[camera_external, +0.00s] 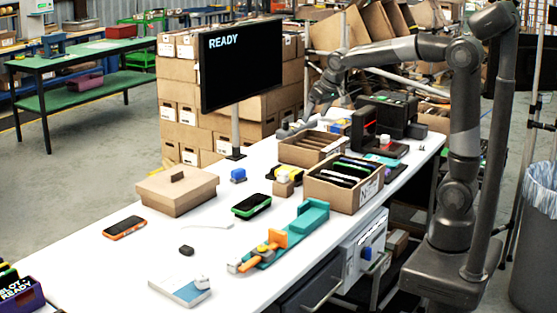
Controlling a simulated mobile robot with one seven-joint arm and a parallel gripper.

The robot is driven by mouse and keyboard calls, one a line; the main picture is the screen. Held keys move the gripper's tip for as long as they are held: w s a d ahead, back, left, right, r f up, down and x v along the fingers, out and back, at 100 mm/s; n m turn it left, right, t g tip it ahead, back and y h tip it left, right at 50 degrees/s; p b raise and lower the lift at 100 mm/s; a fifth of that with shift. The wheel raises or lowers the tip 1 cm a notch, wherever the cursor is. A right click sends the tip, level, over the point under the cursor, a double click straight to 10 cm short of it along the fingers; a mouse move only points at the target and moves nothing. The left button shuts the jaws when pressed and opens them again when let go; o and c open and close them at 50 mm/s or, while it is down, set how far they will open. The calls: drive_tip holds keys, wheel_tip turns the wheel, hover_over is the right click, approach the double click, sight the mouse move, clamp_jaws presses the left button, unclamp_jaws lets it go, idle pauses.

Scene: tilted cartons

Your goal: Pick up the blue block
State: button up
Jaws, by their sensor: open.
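A small blue block (238,174) sits on the white table, left of the middle, just in front of the monitor stand. My gripper (287,130) hangs at the end of my arm above the far part of the table, behind and to the right of this block and apart from it. It is open, and I see nothing held in it, though its fingers are small in this view. Another blue and yellow item (340,127) lies farther back on the table, to the right of my gripper.
A shallow divided carton (300,152) stands below my gripper. A carton of dark devices (318,191), a lidded box (160,198), a black-green device (251,206) and a teal fixture (310,216) stand nearer. The monitor (240,62) rises behind the block. The table's left middle has bare room.

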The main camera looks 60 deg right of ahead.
drive_tip(key=w+a+f, duration=0.1)
drive_tip(key=w+f, duration=0.2)
drive_tip(key=w, duration=0.4)
drive_tip(key=w+a+f, duration=0.1)
drive_tip(key=w+f, duration=0.3)
drive_tip(key=w, duration=0.4)
drive_tip(key=m, duration=0.1)
approach(239, 170)
drive_tip(key=shift+g+h, duration=0.3)
drive_tip(key=shift+h, duration=0.1)
drive_tip(key=x, duration=0.5)
drive_tip(key=shift+d+f, duration=0.1)
drive_tip(key=shift+f, duration=0.05)
drive_tip(key=shift+w+a+x, duration=0.1)
drive_tip(key=shift+w+x, duration=0.1)
drive_tip(key=shift+x, duration=1.15)
drive_tip(key=shift+w+a+x, duration=0.15)
drive_tip(key=shift+w+x, duration=0.05)
drive_tip(key=shift+x, duration=1.15)
drive_tip(key=shift+c, duration=0.6)
drive_tip(key=c, duration=1)
drive_tip(key=shift+r, duration=0.2)
